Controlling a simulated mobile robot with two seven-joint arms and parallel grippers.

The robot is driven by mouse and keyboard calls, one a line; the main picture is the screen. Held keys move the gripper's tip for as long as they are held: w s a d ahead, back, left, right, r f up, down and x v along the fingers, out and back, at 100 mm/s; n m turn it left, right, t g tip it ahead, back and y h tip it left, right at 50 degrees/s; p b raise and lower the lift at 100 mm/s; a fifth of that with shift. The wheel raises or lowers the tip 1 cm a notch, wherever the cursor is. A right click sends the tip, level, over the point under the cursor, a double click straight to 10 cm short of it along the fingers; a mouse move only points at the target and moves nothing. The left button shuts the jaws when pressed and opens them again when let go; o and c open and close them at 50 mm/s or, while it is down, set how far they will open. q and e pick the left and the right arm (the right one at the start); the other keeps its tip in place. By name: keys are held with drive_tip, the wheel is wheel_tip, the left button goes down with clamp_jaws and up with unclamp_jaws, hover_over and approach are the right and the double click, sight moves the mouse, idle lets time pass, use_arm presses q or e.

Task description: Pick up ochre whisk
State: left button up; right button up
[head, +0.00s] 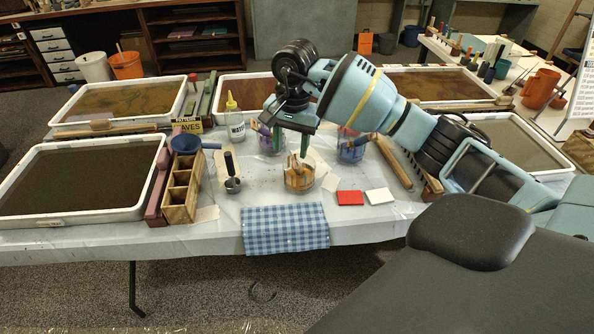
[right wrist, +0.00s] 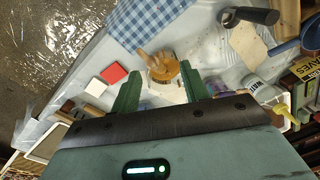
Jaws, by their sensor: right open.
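The ochre whisk (head: 297,167) stands in a clear cup with ochre colour (head: 299,184) near the middle of the table. In the right wrist view the whisk (right wrist: 150,58) leans out over the rim of the ochre cup (right wrist: 166,75). My right gripper (head: 291,147) is above the cup, pointing down. Its two green fingers (right wrist: 160,76) are apart, with nothing between them, and the whisk and cup show just beyond the tips. The whisk's lower end is hidden in the cup. My left gripper is not in view.
Other colour cups (head: 352,148) stand close behind, and a yellow-capped bottle (head: 234,122) is behind left. A wooden divided box (head: 182,193) and trays (head: 80,213) stand left.

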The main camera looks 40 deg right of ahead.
wheel_tip(320, 180, down, 2)
hover_over(299, 175)
drive_tip(key=s+a, duration=0.1)
drive_tip(key=a, duration=0.2)
drive_tip(key=shift+s+a+f+p, duration=0.1)
drive_tip(key=shift+f+p, duration=0.2)
drive_tip(key=shift+f, duration=2.65)
drive_tip(key=shift+c, duration=0.4)
clamp_jaws()
